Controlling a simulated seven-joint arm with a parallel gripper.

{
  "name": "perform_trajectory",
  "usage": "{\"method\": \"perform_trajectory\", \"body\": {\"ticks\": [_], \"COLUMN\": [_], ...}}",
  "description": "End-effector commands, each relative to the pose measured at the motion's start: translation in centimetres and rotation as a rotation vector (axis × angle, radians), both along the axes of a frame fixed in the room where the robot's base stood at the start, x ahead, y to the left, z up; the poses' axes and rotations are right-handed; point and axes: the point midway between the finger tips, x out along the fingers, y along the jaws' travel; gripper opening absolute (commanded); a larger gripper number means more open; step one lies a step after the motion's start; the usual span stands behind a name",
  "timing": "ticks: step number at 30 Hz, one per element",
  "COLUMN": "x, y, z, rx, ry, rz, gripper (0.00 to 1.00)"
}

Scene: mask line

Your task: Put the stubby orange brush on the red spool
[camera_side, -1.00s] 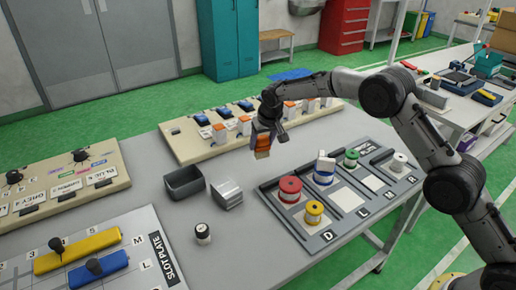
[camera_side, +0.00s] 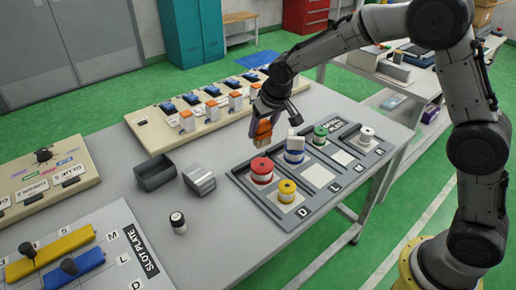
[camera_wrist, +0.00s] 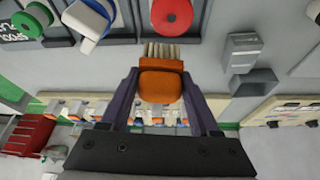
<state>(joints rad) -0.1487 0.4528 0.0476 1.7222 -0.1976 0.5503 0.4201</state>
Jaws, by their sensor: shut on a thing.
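My gripper (camera_side: 264,122) is shut on the stubby orange brush (camera_side: 263,131) and holds it in the air. In the wrist view the brush (camera_wrist: 161,84) sits between the two fingers, with its pale bristles pointing away from the gripper. The red spool (camera_side: 262,170) stands in the grey tray, just below and close to the brush in the side view. The red spool also shows in the wrist view (camera_wrist: 172,14), just beyond the bristle tips. The brush appears apart from the spool and above it.
The grey tray (camera_side: 271,211) also holds a blue spool (camera_side: 294,155) with a white block on it, a yellow spool (camera_side: 287,191), a green spool (camera_side: 320,135) and a white spool (camera_side: 366,136). A dark bin (camera_side: 155,172) and a grey metal block (camera_side: 199,180) stand left of it.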

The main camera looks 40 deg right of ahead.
Motion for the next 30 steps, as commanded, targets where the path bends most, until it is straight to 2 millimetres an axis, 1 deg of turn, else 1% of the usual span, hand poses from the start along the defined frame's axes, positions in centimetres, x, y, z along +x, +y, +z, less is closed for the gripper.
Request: {"method": "perform_trajectory", "body": {"ticks": [1,9,12,16,18,20,23,26,30], "x": [-1.5,-9.9,-12.4,-14.7,-15.4,-15.7,-15.3,-14.0,-11.1], "y": [-0.1,-0.3,-0.3,-0.4,-0.5,-0.5,-0.4,-0.2,0.2], "z": [0.3,3.4,4.5,5.7,6.2,6.8,7.2,6.6,5.3], "rx": [0.001,0.002,0.002,0.0,0.001,0.001,0.001,0.0,0.0], "ry": [-0.002,-0.008,-0.006,-0.007,-0.006,-0.006,-0.003,0.001,0.001], "rz": [0.016,0.096,0.112,0.121,0.122,0.122,0.123,0.123,0.123], "gripper": [0.08,0.08,0.08,0.08,0.08,0.08,0.08,0.08,0.08]}}
